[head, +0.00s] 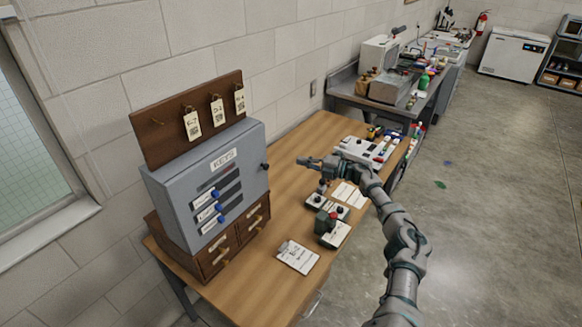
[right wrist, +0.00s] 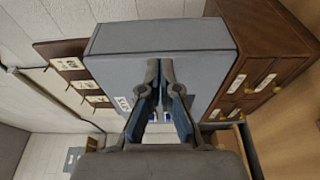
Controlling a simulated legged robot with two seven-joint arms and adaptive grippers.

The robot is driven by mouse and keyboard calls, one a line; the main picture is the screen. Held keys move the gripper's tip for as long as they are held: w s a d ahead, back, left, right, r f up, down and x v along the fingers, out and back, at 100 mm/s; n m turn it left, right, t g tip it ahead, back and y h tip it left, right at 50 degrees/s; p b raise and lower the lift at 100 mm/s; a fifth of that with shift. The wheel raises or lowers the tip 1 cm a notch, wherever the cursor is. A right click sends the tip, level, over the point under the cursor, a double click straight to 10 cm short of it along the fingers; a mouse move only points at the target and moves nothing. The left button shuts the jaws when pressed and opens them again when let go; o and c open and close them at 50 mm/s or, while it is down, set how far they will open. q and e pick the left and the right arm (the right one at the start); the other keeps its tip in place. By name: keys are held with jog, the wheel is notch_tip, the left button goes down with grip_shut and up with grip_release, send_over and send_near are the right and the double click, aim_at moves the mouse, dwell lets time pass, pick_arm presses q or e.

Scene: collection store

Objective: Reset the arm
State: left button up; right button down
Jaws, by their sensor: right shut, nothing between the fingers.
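My right arm (head: 402,250) reaches in from the lower right over the wooden table (head: 285,205). My right gripper (head: 304,161) is above the table, to the right of a grey key cabinet (head: 255,150), pointing left towards it. The gripper is shut and empty. In the right wrist view its fingers (right wrist: 160,66) are together in front of the grey cabinet (right wrist: 190,38); whether they touch it cannot be told, but the head view shows a gap. My left gripper is in neither view.
The cabinet stands on a wooden drawer unit (head: 215,258), below a brown board (head: 150,125) with hanging tags. Small devices, including a green and red one (head: 325,223), and a card (head: 298,257) lie under and near the arm. A grey bench (head: 350,98) stands behind.

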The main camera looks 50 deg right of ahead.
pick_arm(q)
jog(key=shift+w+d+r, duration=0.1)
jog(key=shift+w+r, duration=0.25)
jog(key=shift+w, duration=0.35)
pick_arm(e)
jog(key=shift+s+d+r, duration=0.2)
jog(key=shift+s+d, duration=0.65)
jog(key=shift+s, duration=0.2)
jog(key=shift+r, duration=0.1)
